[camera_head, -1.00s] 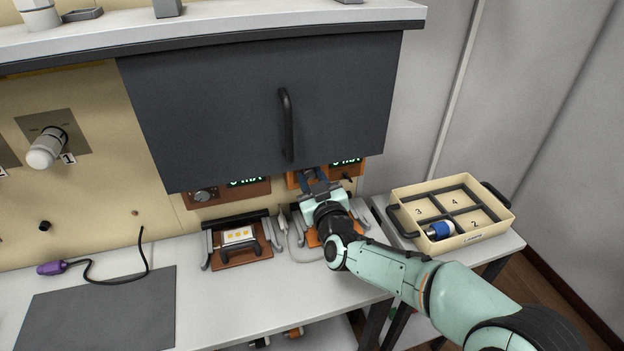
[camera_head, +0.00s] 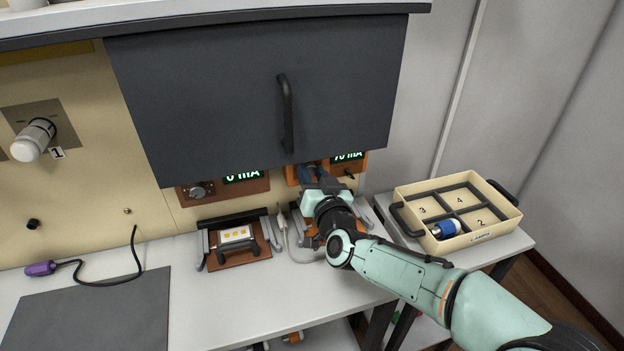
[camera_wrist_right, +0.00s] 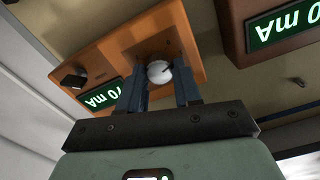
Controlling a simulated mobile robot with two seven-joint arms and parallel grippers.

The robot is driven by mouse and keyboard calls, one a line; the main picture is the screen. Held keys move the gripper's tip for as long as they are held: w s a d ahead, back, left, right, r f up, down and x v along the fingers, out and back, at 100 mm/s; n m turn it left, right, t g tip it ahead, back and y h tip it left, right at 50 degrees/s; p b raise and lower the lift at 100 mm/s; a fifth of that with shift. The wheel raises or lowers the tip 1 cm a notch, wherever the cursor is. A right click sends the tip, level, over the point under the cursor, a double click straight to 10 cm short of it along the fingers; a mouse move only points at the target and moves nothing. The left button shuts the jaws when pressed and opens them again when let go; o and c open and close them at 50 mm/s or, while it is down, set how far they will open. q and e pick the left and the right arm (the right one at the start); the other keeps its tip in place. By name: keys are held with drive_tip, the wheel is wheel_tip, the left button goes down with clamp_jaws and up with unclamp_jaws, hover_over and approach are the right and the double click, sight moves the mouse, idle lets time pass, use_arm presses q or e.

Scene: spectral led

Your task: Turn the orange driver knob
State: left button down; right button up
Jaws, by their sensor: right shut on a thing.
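The orange driver (camera_head: 292,177) is on the back panel under the dark hood, partly hidden by my right gripper (camera_head: 312,174). In the right wrist view, its pale round knob (camera_wrist_right: 159,72) sits between the two blue fingers of my right gripper (camera_wrist_right: 160,82), which is shut on it. The driver's green display (camera_head: 347,157) appears to read 70 mA. It also shows upside down in the right wrist view (camera_wrist_right: 103,94). A small black switch (camera_wrist_right: 74,80) is on the driver's face. My left gripper is not in view.
The dark hood with a handle (camera_head: 287,115) hangs just above my gripper. A brown driver (camera_head: 222,189) showing 0 mA is at left. Clamp fixtures (camera_head: 238,240) stand below on the bench. A divided tray (camera_head: 404,225) holding a blue-banded lamp is at right.

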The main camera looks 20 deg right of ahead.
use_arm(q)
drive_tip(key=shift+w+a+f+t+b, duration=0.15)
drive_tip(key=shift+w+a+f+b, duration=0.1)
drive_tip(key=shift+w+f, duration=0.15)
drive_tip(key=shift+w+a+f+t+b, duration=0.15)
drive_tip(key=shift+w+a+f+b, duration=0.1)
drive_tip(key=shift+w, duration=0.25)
use_arm(e)
drive_tip(key=shift+m, duration=1)
drive_tip(key=o, duration=1)
drive_tip(key=shift+o, duration=0.2)
drive_tip(key=shift+s, duration=0.1)
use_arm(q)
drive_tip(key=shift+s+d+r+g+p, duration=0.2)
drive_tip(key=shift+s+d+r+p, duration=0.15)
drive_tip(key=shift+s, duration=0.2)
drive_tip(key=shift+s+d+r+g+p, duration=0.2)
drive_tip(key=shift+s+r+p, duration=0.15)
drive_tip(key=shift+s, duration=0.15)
use_arm(e)
drive_tip(key=s, duration=1.3)
drive_tip(key=shift+d, duration=0.25)
drive_tip(key=shift+s, duration=0.1)
